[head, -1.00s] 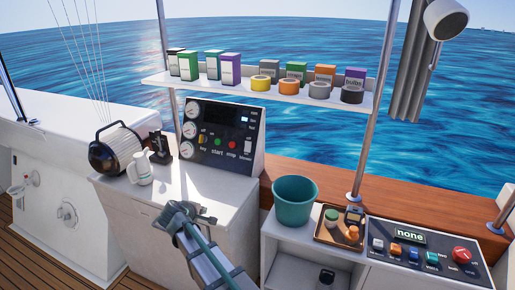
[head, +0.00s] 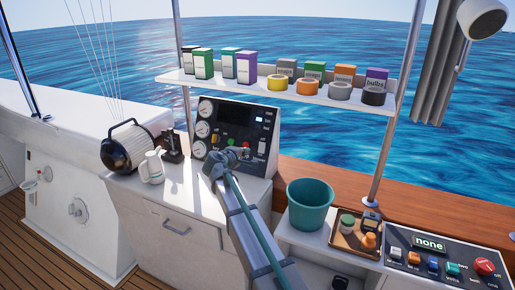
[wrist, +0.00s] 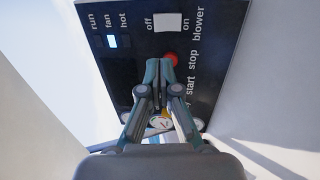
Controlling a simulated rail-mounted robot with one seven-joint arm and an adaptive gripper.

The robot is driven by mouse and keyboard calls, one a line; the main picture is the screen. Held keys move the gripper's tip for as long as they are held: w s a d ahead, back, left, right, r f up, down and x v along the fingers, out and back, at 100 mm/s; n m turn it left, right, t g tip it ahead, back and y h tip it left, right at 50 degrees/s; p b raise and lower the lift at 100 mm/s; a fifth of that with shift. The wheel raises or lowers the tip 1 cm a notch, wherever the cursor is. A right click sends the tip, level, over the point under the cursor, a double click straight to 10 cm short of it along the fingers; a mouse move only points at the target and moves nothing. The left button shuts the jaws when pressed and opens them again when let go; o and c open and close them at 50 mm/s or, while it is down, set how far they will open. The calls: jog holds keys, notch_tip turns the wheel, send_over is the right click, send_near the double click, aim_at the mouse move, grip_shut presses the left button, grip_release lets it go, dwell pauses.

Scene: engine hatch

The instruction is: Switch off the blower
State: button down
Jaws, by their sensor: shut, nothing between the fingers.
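The blower switch is a white rocker (wrist: 168,22) on the dark control panel (head: 238,117), between the labels "off" and "on" in the wrist view. The "fan" light (wrist: 112,41) is lit; "run" and "hot" look dark. My gripper (wrist: 160,67) is shut and empty, pointing at the panel. In the wrist view its tips overlap the edge of the red stop button (wrist: 172,59), with the rocker just beyond them. In the head view my gripper (head: 243,154) is in front of the panel's lower part and hides some controls. Contact cannot be told.
Gauges (head: 202,128) line the panel's left side. A white mug (head: 151,167) and a black-and-white lamp-like drum (head: 125,148) stand left on the counter. A teal bucket (head: 310,205), a tray (head: 345,240) and a second switch panel (head: 440,262) are to the right. A shelf with boxes and tape (head: 220,84) hangs above.

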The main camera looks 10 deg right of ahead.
aim_at(261, 145)
jog(key=p+x, duration=0.3)
jog(key=x, duration=0.9)
jog(key=shift+w+d, duration=0.15)
jog(key=shift+w, duration=0.15)
jog(key=shift+w+d+f, duration=0.35)
jog(key=shift+w, duration=0.1)
